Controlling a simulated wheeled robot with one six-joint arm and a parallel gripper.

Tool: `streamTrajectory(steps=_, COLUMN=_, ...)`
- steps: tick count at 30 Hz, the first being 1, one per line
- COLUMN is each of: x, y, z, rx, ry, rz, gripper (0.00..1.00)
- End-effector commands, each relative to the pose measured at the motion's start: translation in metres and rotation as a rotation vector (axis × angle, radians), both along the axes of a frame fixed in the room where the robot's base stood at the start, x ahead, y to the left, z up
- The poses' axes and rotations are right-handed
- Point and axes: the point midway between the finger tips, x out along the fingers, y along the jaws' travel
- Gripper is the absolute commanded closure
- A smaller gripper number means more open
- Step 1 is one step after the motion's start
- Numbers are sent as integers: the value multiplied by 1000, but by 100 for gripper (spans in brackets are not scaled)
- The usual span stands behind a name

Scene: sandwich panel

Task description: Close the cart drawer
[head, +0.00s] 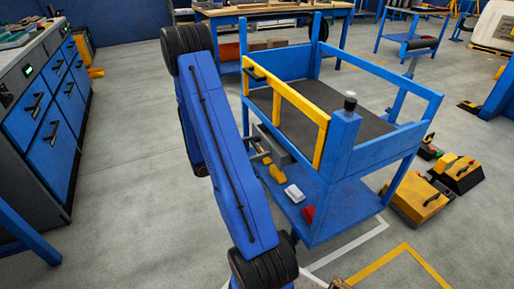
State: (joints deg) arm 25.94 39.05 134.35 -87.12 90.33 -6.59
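The blue cart (345,150) stands right of the middle, with a dark top shelf and a blue lower shelf. A yellow rail-like front (318,112) runs along its near left side, and a black handle-like piece (255,75) sits at its far end. I cannot tell whether this yellow front belongs to the drawer or how far the drawer is out. My blue arm crosses in front of the cart's left side and hides part of it.
A grey box (277,143), a white item (294,193) and a red item (308,214) are on the lower shelf. Blue drawer cabinets (40,115) line the left. Yellow cases (418,200) lie on the floor at right. Floor between cabinets and cart is clear.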

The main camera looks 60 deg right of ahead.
Motion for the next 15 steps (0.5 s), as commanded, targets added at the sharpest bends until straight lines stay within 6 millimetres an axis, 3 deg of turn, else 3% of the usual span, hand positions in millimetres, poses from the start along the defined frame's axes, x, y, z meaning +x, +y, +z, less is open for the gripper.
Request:
streamTrajectory(steps=5, x=-3, y=-6, z=0, rx=0, ry=0, rz=-2, gripper=50)
streamTrajectory(steps=15, x=-21, y=-39, z=0, rx=0, ry=0, rz=-2, gripper=50)
